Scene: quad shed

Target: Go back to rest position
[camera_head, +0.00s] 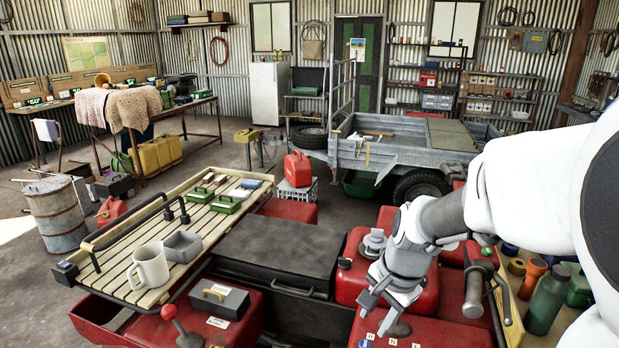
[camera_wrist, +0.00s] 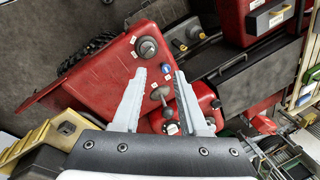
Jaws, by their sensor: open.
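My gripper (camera_head: 376,312) is at the lower middle-right of the head view, pointing down over the red bodywork (camera_head: 425,290) of the quad. In the wrist view my gripper (camera_wrist: 160,73) shows two pale fingers spread apart with nothing held between them. A round grey cap (camera_wrist: 146,47) on the red body and a lever with a round grey knob (camera_wrist: 161,93) appear near and between the fingers. I cannot tell how far the fingertips are from the surface below.
A slatted rack (camera_head: 120,262) holds a white mug (camera_head: 150,266), a grey tray (camera_head: 182,246) and green boxes. A black seat (camera_head: 275,255) lies left of my gripper. A green bottle (camera_head: 547,302) stands at right. A trailer (camera_head: 400,150) is behind. Open floor lies at far left.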

